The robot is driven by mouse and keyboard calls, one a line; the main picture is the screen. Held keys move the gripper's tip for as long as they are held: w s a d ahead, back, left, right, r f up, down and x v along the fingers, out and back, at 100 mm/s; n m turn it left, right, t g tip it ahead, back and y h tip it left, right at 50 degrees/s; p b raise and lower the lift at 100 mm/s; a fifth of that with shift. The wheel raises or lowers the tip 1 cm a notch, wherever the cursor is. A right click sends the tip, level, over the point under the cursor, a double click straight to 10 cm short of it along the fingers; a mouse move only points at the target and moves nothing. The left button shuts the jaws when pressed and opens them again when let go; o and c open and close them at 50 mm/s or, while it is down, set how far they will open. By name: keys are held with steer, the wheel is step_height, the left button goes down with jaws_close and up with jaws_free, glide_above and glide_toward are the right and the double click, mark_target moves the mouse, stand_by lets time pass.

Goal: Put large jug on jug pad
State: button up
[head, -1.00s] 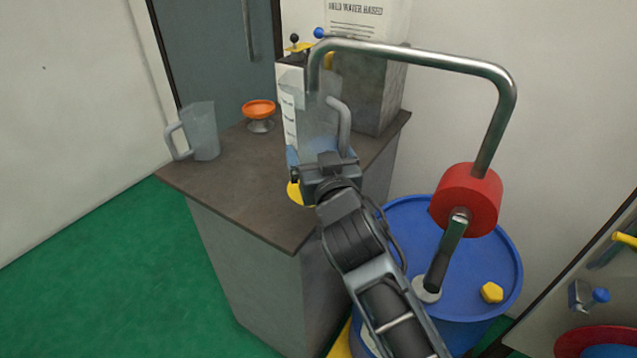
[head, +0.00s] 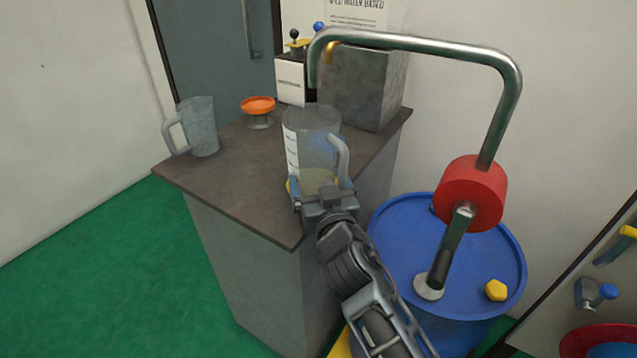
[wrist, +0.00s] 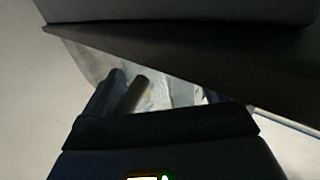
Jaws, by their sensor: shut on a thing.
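The large jug (head: 306,145) is a clear, upright jug with white markings and a grey handle on its right side. It stands at the counter's front corner in the head view, with a pale tint near its bottom. My gripper (head: 325,193) is shut on the large jug, low on its near side. The wrist view is dark and shows part of the translucent jug (wrist: 88,60).
A smaller jug (head: 203,130) and an orange dish (head: 258,105) stand on the dark counter (head: 235,180). A grey box (head: 362,90) stands behind. A bent metal pipe (head: 420,58) arches overhead, rising from a red pump (head: 470,195) on a blue drum (head: 400,225).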

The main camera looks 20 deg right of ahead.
steer(key=o, duration=0.8)
steer(key=shift+f, duration=0.1)
steer(key=shift+r+p, duration=0.3)
steer(key=shift+p, duration=0.05)
steer(key=shift+s+a+f+b, duration=0.1)
steer(key=shift+s+a+b, duration=0.25)
steer(key=shift+s, duration=1.65)
steer(key=shift+s+a+r+b, duration=0.15)
steer(key=shift+s+b, duration=0.45)
steer(key=shift+s, duration=1.35)
steer(key=shift+s+a+f+b, duration=0.15)
steer(key=shift+s+a+b, duration=0.25)
steer(key=shift+s, duration=1.6)
steer(key=shift+d, duration=0.1)
